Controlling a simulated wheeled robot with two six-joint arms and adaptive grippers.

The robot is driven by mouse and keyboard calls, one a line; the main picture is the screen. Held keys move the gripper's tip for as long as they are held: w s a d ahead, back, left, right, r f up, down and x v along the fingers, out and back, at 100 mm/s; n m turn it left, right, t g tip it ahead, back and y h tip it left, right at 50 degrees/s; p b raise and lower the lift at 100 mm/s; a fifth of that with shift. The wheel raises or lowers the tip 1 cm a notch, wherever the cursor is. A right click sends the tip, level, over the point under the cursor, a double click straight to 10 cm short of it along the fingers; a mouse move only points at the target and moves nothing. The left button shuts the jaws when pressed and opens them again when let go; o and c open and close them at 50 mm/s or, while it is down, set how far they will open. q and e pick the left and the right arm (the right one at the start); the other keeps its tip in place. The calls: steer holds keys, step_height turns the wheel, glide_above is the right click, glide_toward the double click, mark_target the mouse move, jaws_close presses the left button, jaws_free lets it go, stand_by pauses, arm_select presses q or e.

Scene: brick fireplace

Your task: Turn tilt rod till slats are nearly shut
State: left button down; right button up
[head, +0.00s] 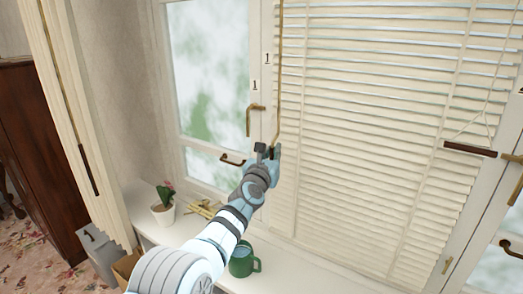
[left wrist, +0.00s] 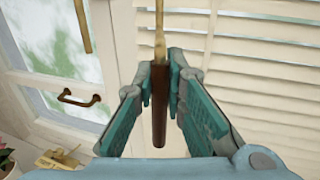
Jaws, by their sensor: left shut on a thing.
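The tilt rod (head: 279,70) is a thin tan rod that hangs at the left edge of the white slatted blind (head: 365,130). In the left wrist view its brown lower handle (left wrist: 159,115) sits upright between my fingers. My left gripper (head: 268,152) is shut on this handle; the left wrist view shows the fingertips (left wrist: 160,75) on both sides of it. The slats are tilted, with light gaps between them, plainest in the upper part. My right gripper is in neither view.
A green mug (head: 241,262) and a potted plant (head: 163,205) stand on the white sill below my left arm. A window handle (head: 250,118) is left of the rod. A dark bar (head: 470,149) hangs on cords at the blind's right.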

arm_select(q)
steer(key=shift+d+f+n+y, duration=0.15)
steer(key=shift+n+y, duration=0.25)
steer(key=shift+y, duration=0.4)
steer(key=shift+f, duration=0.1)
steer(key=c, duration=1.9)
jaws_free()
steer(key=shift+o, duration=1.3)
steer(key=shift+s+a, duration=0.15)
steer(key=shift+a, duration=0.15)
